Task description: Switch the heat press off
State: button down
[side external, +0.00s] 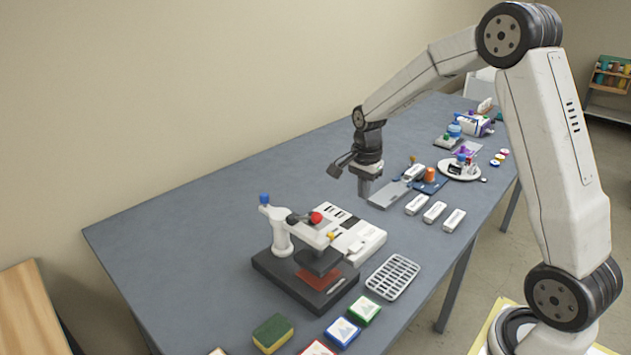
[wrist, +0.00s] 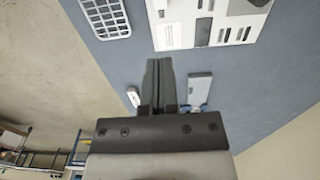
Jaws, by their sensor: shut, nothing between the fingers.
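The heat press (side external: 300,245) stands on the grey table in the side view. It has a dark base, a white arm, a blue knob (side external: 264,199) on its post, a red knob (side external: 316,217) on top and a small yellow part (side external: 332,236) near the front. A reddish sheet lies under its dark upper plate. I cannot tell which part is its switch. My gripper (side external: 364,194) is shut and empty, pointing down above the table, behind and right of the press and apart from it. Its fingers also show in the wrist view (wrist: 159,75), where the press is not seen.
A white panelled unit (side external: 360,240) stands right beside the press, with a white rack (side external: 392,277) in front. White blocks (side external: 434,212), a plate (side external: 459,169) and small items lie to the right. Coloured boxes (side external: 342,332) sit at the near edge. The table's left rear is clear.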

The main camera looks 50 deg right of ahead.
aim_at(356, 246)
notch_tip(356, 246, down, 14)
dwell(0.8)
dwell(0.3)
jog(key=shift+d+f, duration=0.1)
jog(key=shift+f, duration=0.15)
jog(key=shift+a, duration=0.2)
jog(key=shift+a+r, duration=0.3)
jog(key=shift+a, duration=0.25)
jog(key=shift+r, duration=0.2)
notch_tip(356, 246, up, 8)
jog(key=shift+f, duration=0.25)
dwell(0.6)
